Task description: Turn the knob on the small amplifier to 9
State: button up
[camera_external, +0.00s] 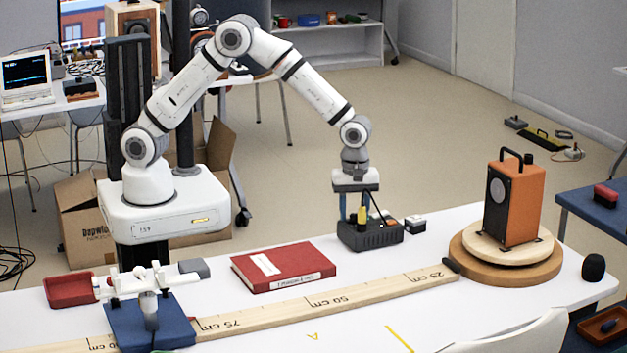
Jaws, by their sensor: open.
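The small amplifier (370,236) is a dark grey box on the white table, right of the red book. My gripper (361,213) points straight down over its top, with its blue-grey fingers apart on either side of a yellow upright part (362,215). That part looks like the knob, but the fingers partly cover it, and I cannot tell whether they touch it. A thin dark cable or stick slants beside the right finger. The scale and the knob's setting are too small to read.
A red book (283,267) lies left of the amplifier. A long wooden ruler (340,299) runs in front. An orange speaker (513,202) stands on a round wooden turntable (505,262) to the right. A small dark-and-white box (415,224) sits close behind the amplifier's right side.

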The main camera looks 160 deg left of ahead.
jog(key=shift+c, duration=0.4)
grip_shut()
jog(key=shift+m, duration=0.3)
